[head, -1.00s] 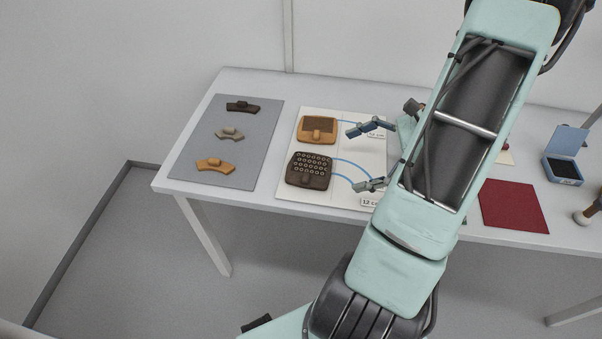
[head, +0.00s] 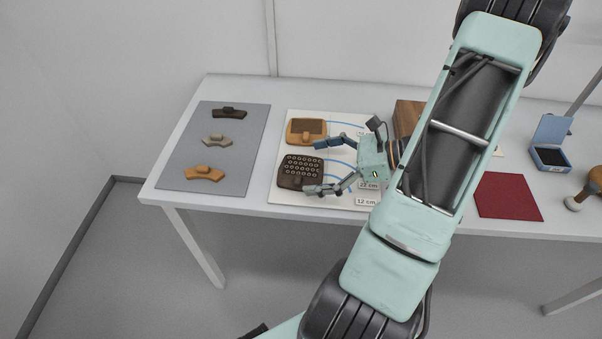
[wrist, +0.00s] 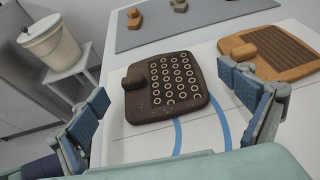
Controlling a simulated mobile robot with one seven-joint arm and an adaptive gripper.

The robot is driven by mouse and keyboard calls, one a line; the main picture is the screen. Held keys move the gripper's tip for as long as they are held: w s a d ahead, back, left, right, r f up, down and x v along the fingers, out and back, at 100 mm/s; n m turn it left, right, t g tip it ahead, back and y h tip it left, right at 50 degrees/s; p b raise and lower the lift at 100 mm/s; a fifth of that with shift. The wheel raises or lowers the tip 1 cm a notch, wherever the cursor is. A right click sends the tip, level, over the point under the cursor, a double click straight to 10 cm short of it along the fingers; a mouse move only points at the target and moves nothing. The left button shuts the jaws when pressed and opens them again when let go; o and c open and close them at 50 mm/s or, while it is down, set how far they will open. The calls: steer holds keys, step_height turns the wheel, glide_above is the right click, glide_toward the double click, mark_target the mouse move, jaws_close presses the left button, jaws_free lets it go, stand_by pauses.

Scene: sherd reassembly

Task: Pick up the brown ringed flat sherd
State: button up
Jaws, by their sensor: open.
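The brown ringed flat sherd (head: 300,172) lies on a white sheet (head: 282,200) with blue curves. It is dark brown with rows of pale rings and a knob on one edge. In the wrist view the sherd (wrist: 165,85) lies ahead, between the lines of the two fingers. My gripper (head: 318,167) is open and empty, to the right of the sherd in the head view. One fingertip reaches close to the sherd's lower right edge; I cannot tell whether it touches.
An orange-brown sherd (head: 306,131) lies just behind, near the other finger. A grey mat (head: 180,150) at left holds three small curved sherds. A brown wooden block (head: 408,115), a red mat (head: 507,196) and a blue box (head: 551,145) are to the right.

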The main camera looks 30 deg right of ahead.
mark_target(301, 170)
steer(key=x, duration=0.3)
steer(key=c, duration=1.3)
steer(key=shift+r, duration=0.15)
steer(key=shift+c, duration=0.2)
